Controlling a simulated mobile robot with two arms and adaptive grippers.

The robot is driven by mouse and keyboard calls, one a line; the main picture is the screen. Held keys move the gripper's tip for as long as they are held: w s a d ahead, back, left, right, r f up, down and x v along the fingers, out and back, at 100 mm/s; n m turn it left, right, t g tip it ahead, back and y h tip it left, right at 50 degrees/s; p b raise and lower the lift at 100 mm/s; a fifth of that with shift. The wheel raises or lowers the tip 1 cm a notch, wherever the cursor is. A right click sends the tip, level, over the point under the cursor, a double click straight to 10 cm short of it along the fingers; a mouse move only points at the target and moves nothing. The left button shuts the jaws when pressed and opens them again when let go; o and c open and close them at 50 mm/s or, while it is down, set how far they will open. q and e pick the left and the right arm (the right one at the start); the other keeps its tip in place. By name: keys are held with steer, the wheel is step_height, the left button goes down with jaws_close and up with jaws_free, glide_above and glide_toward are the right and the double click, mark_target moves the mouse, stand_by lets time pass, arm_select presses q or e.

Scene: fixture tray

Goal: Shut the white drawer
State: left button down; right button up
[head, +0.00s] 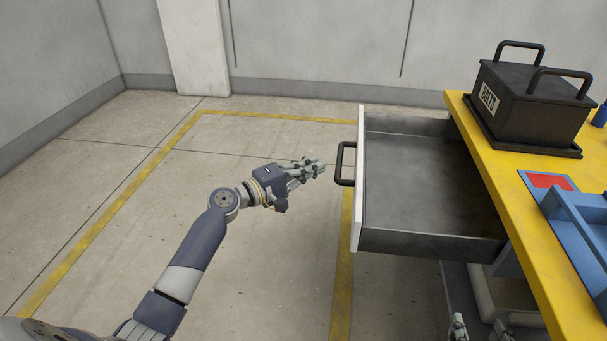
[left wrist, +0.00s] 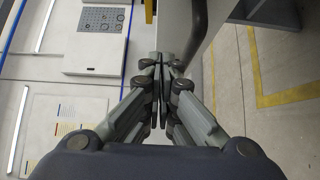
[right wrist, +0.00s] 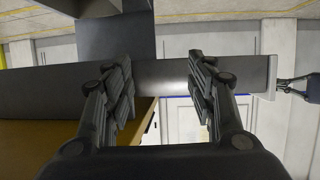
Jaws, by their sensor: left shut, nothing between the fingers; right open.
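The white drawer (head: 358,190) stands pulled out from the yellow-topped bench, its inside grey and empty. Its black handle (head: 343,163) faces left. My left gripper (head: 320,166) is shut and empty, just left of the handle. In the left wrist view its closed fingertips (left wrist: 161,66) lie close to the white front (left wrist: 174,32) and the handle (left wrist: 196,28); I cannot tell whether they touch. My right gripper (head: 479,327) is low in front of the drawer's near side, mostly cut off. In the right wrist view its fingers (right wrist: 164,88) are apart, with the drawer's side panel (right wrist: 160,72) beyond.
The yellow bench top (head: 490,150) carries a black lidded box (head: 530,105) on a dark base, and a blue fixture (head: 580,230) beside a red patch (head: 550,181). The floor left of the drawer is clear, with yellow lines (head: 90,235).

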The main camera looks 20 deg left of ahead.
mark_target(341, 173)
arm_select(q)
steer(key=w+d, duration=0.4)
steer(key=d, duration=0.1)
steer(key=shift+w+d, duration=0.1)
steer(key=shift+w, duration=0.3)
steer(key=shift+w+d, duration=0.15)
steer(key=shift+d, duration=0.25)
arm_select(e)
steer(key=shift+w+a+r+t, duration=0.2)
steer(key=shift+w+r+t, duration=0.25)
steer(key=shift+r, duration=0.3)
arm_select(q)
steer(key=shift+d, duration=0.15)
